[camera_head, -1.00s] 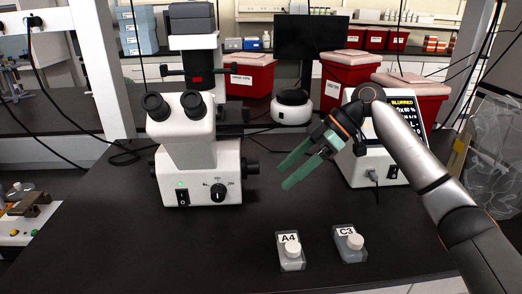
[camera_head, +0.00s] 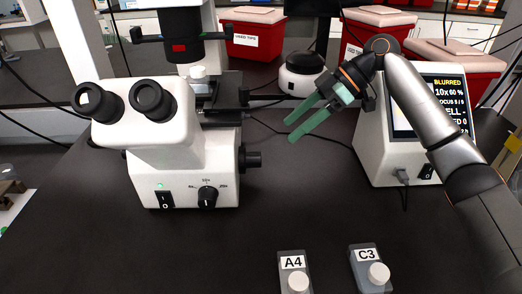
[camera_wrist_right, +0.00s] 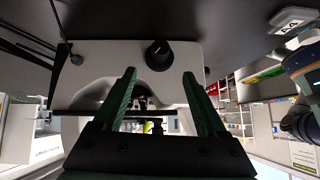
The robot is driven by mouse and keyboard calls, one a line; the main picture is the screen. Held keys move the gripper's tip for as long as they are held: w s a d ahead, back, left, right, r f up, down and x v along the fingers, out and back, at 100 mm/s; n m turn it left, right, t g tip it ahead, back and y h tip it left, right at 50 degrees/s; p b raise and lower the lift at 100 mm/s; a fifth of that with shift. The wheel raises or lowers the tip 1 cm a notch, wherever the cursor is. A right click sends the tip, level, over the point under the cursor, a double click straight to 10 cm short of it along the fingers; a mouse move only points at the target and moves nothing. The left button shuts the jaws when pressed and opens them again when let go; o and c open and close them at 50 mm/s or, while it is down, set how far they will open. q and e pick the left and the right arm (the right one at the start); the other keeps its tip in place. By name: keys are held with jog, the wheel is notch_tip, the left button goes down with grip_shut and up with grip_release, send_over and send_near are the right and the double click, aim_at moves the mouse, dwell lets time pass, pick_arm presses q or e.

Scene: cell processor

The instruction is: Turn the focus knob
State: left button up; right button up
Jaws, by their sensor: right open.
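The white microscope (camera_head: 150,160) stands left of centre in the head view. A black focus knob (camera_head: 251,158) sticks out of its right side. In the right wrist view a black knob (camera_wrist_right: 159,54) sits on the white body, above and between the finger lines. The front dial (camera_head: 207,197) carries magnification marks. My right gripper (camera_head: 301,118) has green fingers, open and empty, right of the microscope and apart from the knob. The fingers also show in the wrist view (camera_wrist_right: 162,100). The screen (camera_head: 440,105) at right reads BLURRED, 10x. My left gripper is not in view.
A white-capped item (camera_head: 199,73) sits on the microscope stage. A round white device (camera_head: 301,82) and red bins (camera_head: 255,40) stand behind.

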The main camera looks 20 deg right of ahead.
aim_at(260, 153)
jog(key=x, duration=1.1)
grip_shut()
dwell(0.3)
